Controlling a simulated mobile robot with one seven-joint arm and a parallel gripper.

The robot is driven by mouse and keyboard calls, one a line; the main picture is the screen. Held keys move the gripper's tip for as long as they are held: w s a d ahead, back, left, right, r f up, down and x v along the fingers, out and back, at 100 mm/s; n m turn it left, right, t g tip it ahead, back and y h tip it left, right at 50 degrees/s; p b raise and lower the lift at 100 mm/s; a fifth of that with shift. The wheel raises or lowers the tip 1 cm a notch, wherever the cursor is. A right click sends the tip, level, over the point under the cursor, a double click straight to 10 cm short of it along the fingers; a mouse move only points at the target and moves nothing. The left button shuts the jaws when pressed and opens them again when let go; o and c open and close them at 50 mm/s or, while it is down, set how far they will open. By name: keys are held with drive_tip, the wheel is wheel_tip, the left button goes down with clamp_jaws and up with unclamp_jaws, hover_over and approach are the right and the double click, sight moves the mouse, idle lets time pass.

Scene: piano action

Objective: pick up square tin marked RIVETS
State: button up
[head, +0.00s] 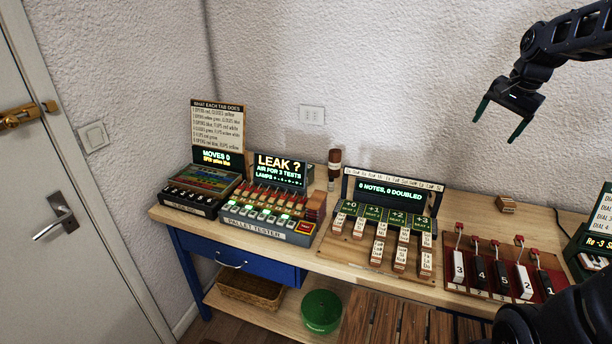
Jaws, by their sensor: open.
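I see no square tin marked RIVETS in the head view, and no lettering that reads RIVETS. My gripper (499,124) hangs at the upper right in front of the white wall, above the right part of the workbench (322,262). Its two dark fingers with green tips are spread apart, with nothing between them.
The bench carries a pallet tester (262,225), a tabbed device (203,190), a note-block board (370,247) and a red lever board (500,274). A wicker basket (251,290) and a green round container (321,311) stand on the lower shelf. A wooden slatted surface (385,322) is in front.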

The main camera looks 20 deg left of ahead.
drive_tip(key=w+a+f+m+g, duration=0.1)
drive_tip(key=w+a+f+m, duration=0.35)
drive_tip(key=w+a, duration=0.8)
drive_tip(key=w+a+f+m+g, duration=0.1)
drive_tip(key=w+a+f+m, duration=0.35)
drive_tip(key=w+a, duration=0.75)
drive_tip(key=s+a+f+m, duration=0.1)
drive_tip(key=a+f, duration=0.6)
drive_tip(key=a, duration=0.4)
drive_tip(key=s+a+f+m+h, duration=0.1)
drive_tip(key=a+f+m, duration=0.1)
drive_tip(key=a+f, duration=0.5)
drive_tip(key=s+a+f+m+g, duration=0.1)
drive_tip(key=a+f, duration=0.6)
drive_tip(key=a, duration=0.8)
drive_tip(key=shift+s+a+f+m+h, duration=0.15)
drive_tip(key=shift+s+a+m+h, duration=0.2)
drive_tip(key=shift+s+m, duration=0.2)
drive_tip(key=shift+s+a+f, duration=0.1)
drive_tip(key=shift+a+f, duration=0.15)
drive_tip(key=shift+f, duration=0.25)
wheel_tip(320, 180, down, 5)
drive_tip(key=shift+r, duration=0.1)
drive_tip(key=shift+w+a+f, duration=0.1)
drive_tip(key=shift+f, duration=1.25)
drive_tip(key=shift+w+a+f, duration=0.1)
drive_tip(key=shift+f, duration=1.2)
drive_tip(key=shift+c, duration=0.2)
